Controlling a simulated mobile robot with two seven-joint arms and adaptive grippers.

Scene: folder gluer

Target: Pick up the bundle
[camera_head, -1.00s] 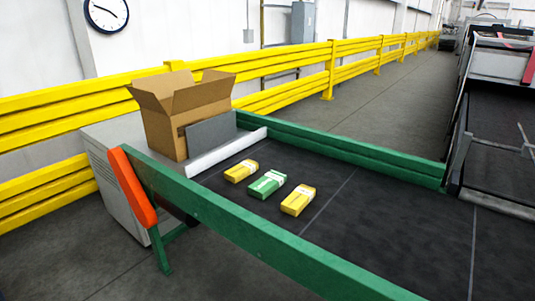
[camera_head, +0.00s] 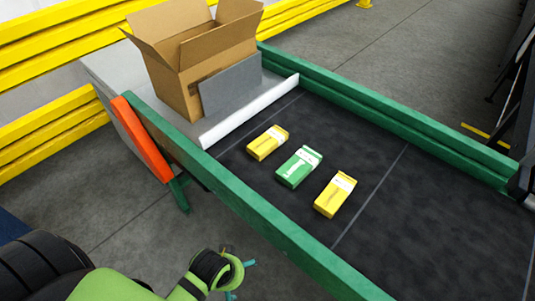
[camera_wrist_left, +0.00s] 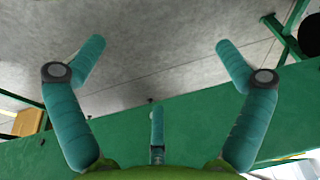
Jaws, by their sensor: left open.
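Three bundles lie in a row on the dark conveyor belt: a yellow one (camera_head: 268,143) at the left, a green one (camera_head: 298,167) in the middle and a yellow one (camera_head: 335,194) at the right. Each has a white band or label. My left gripper (camera_head: 241,279) is low in the head view, outside the green side rail and apart from all the bundles. In the left wrist view its teal fingers (camera_wrist_left: 155,55) are spread and empty, with the green rail and grey floor behind them. My right gripper is not in view.
The green side rail (camera_head: 240,197) runs between my left gripper and the belt (camera_head: 420,230). An open cardboard box (camera_head: 195,62) stands on the grey platform at the belt's end. An orange part (camera_head: 141,138) sits on the rail's end. The belt right of the bundles is clear.

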